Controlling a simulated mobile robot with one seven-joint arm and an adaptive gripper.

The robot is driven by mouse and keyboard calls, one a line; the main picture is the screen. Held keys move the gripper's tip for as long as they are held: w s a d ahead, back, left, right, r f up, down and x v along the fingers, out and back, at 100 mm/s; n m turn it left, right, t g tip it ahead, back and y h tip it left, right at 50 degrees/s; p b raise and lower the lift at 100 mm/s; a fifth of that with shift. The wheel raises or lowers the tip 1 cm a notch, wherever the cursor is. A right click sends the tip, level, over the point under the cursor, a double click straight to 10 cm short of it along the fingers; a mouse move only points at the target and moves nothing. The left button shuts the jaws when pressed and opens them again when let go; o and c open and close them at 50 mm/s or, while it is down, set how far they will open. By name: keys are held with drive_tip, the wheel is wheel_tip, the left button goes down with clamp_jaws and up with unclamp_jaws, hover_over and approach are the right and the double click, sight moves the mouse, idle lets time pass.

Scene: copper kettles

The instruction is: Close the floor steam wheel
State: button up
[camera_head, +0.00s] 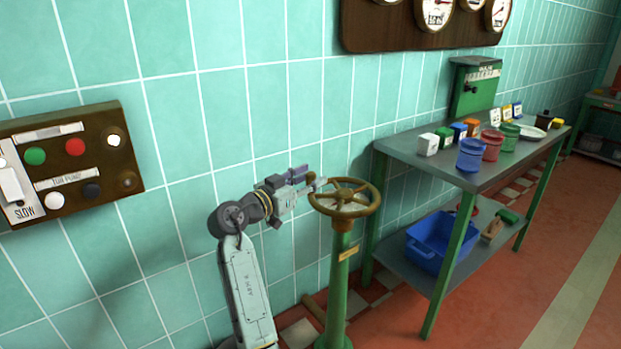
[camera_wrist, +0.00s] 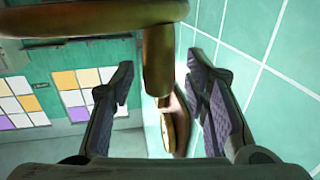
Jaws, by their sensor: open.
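The floor steam wheel (camera_head: 345,189) is a brass-coloured handwheel with spokes, lying roughly level on top of a green floor post (camera_head: 338,280) that bears a small yellow label. My gripper (camera_head: 318,184) is at the left edge of the wheel's rim in the head view. In the wrist view, my gripper (camera_wrist: 160,90) has its two dark fingers wide apart. A brass bar of the wheel (camera_wrist: 157,60) shows between the fingers, and part of the rim crosses the top left. Whether a finger touches the wheel, I cannot tell.
A green-legged table (camera_head: 400,150) stands right of the wheel, with coloured pots and blocks on top and a blue bin (camera_head: 428,247) on its lower shelf. A control panel (camera_head: 70,165) hangs on the tiled wall at left. Open red floor (camera_head: 490,290) lies at right.

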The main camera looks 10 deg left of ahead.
drive_tip(key=v, duration=1.1)
drive_tip(key=shift+s, duration=0.1)
